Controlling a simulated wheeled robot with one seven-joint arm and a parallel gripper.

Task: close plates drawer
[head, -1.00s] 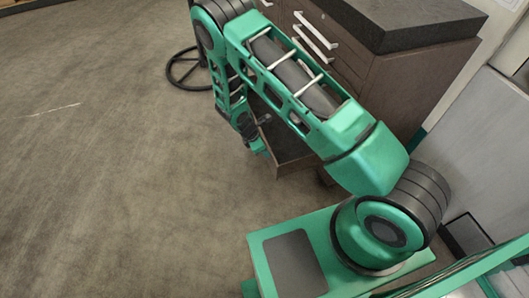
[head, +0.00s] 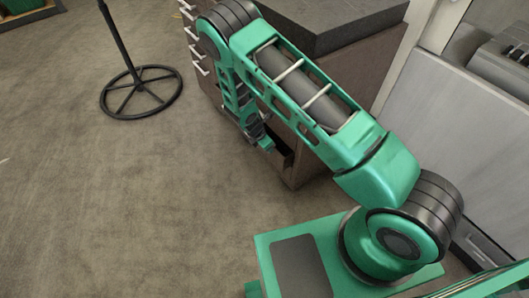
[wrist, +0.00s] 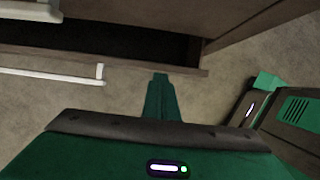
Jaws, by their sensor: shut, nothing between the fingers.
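The drawer, partly open, shows in the wrist view as a brown front panel (wrist: 135,62) with a white bar handle (wrist: 50,75) and a dark interior behind it. In the head view, the low open drawer (head: 291,168) stands out from the wooden cabinet (head: 355,72), partly hidden by my arm. My gripper (wrist: 160,76) is shut and empty. Its tips are at the outer side of the drawer front, right of the handle; I cannot tell whether they touch. In the head view my gripper (head: 268,146) is small beside the drawer.
The cabinet has a dark top (head: 320,22) and several white handles (head: 196,52) on its front. A black stand with a round wheel-like base (head: 141,93) stands on the floor at left. A grey unit (head: 440,125) is at right. The carpet (head: 130,210) is clear at lower left.

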